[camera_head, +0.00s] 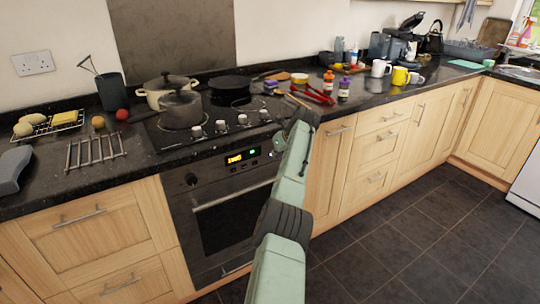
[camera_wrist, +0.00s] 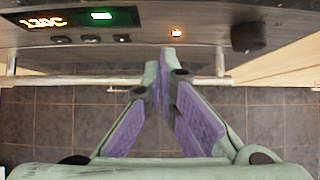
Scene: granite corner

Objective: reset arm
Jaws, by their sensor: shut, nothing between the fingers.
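My gripper (camera_wrist: 166,80) shows in the wrist view with its purple-padded fingers closed together at the tips and nothing between them. In that view it is in front of the oven, below the lit display (camera_wrist: 45,21) and close to the oven's handle bar (camera_wrist: 80,81). I cannot tell whether it touches the bar. In the head view my green arm reaches up from the bottom middle toward the right side of the oven (camera_head: 225,215). The fingers do not show clearly there.
The dark counter (camera_head: 150,155) holds a hob with a grey pot (camera_head: 181,110), a cream pot (camera_head: 160,88) and a black pan (camera_head: 230,84). Bottles, red-handled tools and mugs (camera_head: 400,76) stand to the right. The tiled floor (camera_head: 420,240) is clear.

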